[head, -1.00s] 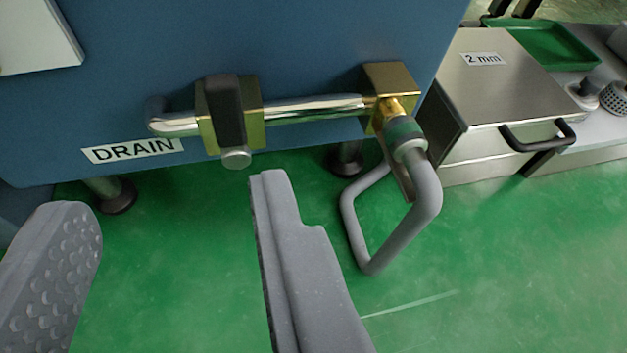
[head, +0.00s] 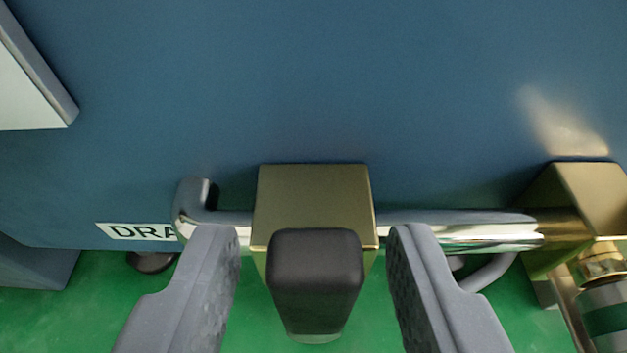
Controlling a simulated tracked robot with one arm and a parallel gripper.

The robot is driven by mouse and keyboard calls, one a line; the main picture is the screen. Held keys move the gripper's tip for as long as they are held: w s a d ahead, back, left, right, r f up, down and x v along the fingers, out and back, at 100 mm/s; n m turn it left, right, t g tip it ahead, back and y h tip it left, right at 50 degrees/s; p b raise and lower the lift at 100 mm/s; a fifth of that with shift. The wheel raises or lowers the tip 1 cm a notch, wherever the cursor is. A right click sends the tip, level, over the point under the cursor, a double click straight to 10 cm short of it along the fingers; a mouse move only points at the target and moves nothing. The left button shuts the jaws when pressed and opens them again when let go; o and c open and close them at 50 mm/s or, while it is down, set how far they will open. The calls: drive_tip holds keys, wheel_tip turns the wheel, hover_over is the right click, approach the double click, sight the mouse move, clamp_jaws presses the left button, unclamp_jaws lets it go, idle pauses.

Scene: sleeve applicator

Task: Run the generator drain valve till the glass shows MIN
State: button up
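The drain valve is a brass block (head: 312,200) on a chrome pipe (head: 480,236) along the lower edge of the blue generator casing (head: 330,80). Its black lever handle (head: 315,270) points toward the camera and down. The DRAIN label (head: 125,231) is partly covered at its right end. My gripper (head: 315,255) is open, with one grey finger on each side of the handle and a visible gap on both sides. The sight glass with its MIN mark is not in view.
A second brass block (head: 585,200) with a fitting and a green-banded hose end (head: 606,318) is at the right. A pale panel (head: 30,80) is at the upper left. Green floor (head: 240,325) shows below the casing.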

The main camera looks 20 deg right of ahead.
drive_tip(key=shift+w+d+f, duration=0.2)
drive_tip(key=shift+w+f, duration=0.05)
drive_tip(key=shift+w, duration=0.35)
drive_tip(key=shift+c, duration=0.3)
clamp_jaws()
drive_tip(key=shift+s+d+r+m+p, duration=0.15)
drive_tip(key=shift+d+m+p, duration=0.15)
drive_tip(key=shift+p, duration=0.45)
drive_tip(key=shift+f+y+p, duration=0.2)
drive_tip(key=shift+y+p, duration=0.1)
drive_tip(key=shift+o, duration=0.3)
unclamp_jaws()
drive_tip(key=shift+s, duration=0.1)
